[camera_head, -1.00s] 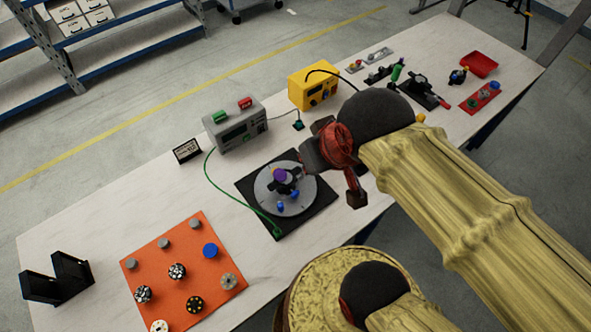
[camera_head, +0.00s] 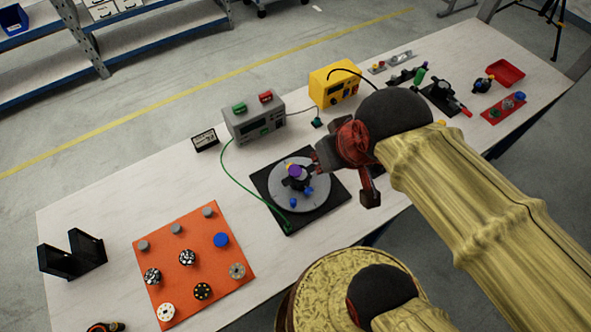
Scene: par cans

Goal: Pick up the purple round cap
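The purple round cap (camera_head: 294,171) sits on top of a dark fixture with blue knobs (camera_head: 308,190) on a grey round turntable (camera_head: 321,200). The turntable stands on a black square base (camera_head: 285,222). My gripper (camera_head: 316,163) comes in from the right, with its fingertips just right of the cap and apart from it in the picture. The fingers are dark and small, so their opening is unclear. The cap is not between them.
A grey meter box (camera_head: 254,124) and a yellow box (camera_head: 334,88) stand behind the turntable. A green cable (camera_head: 232,181) runs from the meter to the black base. An orange mat (camera_head: 170,268) with several round caps lies front left, near a black stand (camera_head: 72,254).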

